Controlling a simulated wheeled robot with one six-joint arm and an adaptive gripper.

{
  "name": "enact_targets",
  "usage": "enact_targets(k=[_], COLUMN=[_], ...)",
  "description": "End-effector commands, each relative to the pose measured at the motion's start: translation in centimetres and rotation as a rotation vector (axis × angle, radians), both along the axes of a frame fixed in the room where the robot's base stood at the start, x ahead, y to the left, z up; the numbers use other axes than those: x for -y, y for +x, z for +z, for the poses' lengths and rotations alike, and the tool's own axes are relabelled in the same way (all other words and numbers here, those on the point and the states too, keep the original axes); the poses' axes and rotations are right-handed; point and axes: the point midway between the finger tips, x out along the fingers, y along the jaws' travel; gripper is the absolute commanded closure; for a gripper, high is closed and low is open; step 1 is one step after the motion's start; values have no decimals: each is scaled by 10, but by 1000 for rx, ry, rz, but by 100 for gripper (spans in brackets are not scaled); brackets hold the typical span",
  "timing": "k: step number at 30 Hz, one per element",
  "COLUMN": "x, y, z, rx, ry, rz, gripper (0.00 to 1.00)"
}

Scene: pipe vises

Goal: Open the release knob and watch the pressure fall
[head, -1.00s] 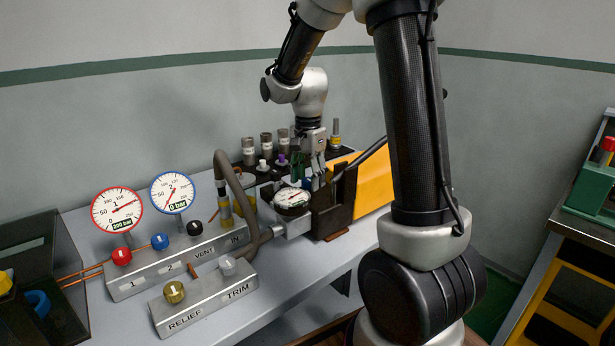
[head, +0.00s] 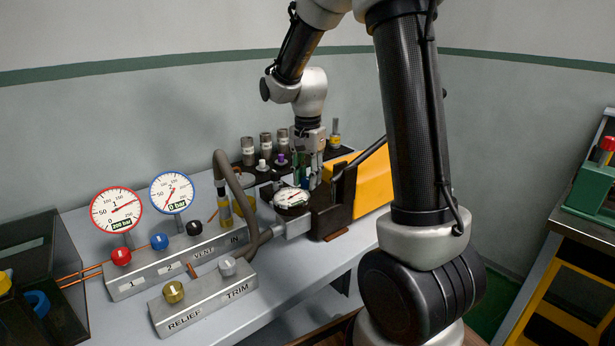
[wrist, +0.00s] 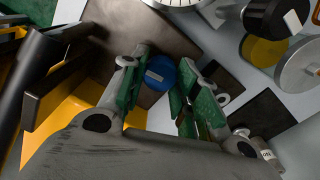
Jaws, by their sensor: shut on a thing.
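My gripper (head: 309,185) points down beside the hand pump's dark block (head: 338,205), behind the pump's round gauge (head: 291,198). In the wrist view the green-padded fingers (wrist: 158,88) are shut on a blue knob (wrist: 158,73) with a white mark. The knob is hidden in the head view. The red-rimmed gauge 1 (head: 116,209) reads 200 bar. The blue-rimmed gauge 2 (head: 172,192) reads 0 bar. The pump gauge's needle is too small to read surely.
A manifold (head: 175,262) carries red, blue and black knobs. In front is the RELIEF/TRIM block (head: 205,296). A thick hose (head: 236,188) loops beside the pump. Several cylinders (head: 266,146) stand behind. The pump's yellow body (head: 372,185) and black handle (head: 362,156) lie to the right.

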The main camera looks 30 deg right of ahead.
Motion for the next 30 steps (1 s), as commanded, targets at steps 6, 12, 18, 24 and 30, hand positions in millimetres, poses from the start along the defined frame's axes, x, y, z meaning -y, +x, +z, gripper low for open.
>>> enact_targets(k=[6,12,18,24,30], x=[0,0,0,0,0], y=[1,1,1,1,2], z=[0,1,1,1,1], rx=[2,2,2,3,3], ry=[-1,-1,-1,-1,-1], rz=[187,378,568,758,941], gripper=[93,93,93,93,93])
